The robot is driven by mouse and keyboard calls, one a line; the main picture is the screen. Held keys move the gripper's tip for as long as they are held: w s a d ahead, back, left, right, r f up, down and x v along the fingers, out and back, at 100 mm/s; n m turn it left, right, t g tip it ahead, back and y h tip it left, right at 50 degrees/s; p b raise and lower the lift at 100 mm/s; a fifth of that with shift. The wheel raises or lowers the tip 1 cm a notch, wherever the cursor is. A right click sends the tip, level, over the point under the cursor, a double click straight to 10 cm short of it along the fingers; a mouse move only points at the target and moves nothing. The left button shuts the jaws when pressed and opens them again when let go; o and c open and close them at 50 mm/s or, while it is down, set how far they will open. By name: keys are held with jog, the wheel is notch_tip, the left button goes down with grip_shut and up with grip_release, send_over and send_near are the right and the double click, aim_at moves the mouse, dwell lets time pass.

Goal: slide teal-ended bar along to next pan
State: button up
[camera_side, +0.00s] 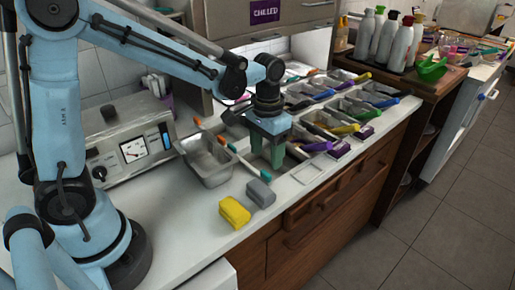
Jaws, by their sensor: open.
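A slim white bar with teal ends (244,160) lies slantwise along the right side of an empty metal pan (203,170). One teal end is by the pan's back right corner and the other is on the counter side, left of my gripper. My gripper (268,164) points down just right of the bar, over the near end of the rows of small topping pans (325,122). Its jaws are open, and I see nothing between them. The gripper hides part of the nearest pans. I cannot tell whether a finger touches the bar.
A yellow sponge (235,212) and a grey block (260,193) lie in front of the pan. An orange-ended bar (198,121) is behind it. Purple, yellow and blue scoop handles stick out of the small pans. A machine (130,152) stands left.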

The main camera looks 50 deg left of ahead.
aim_at(266, 172)
jog(key=shift+f, duration=2.85)
jog(key=shift+c, duration=0.3)
grip_shut()
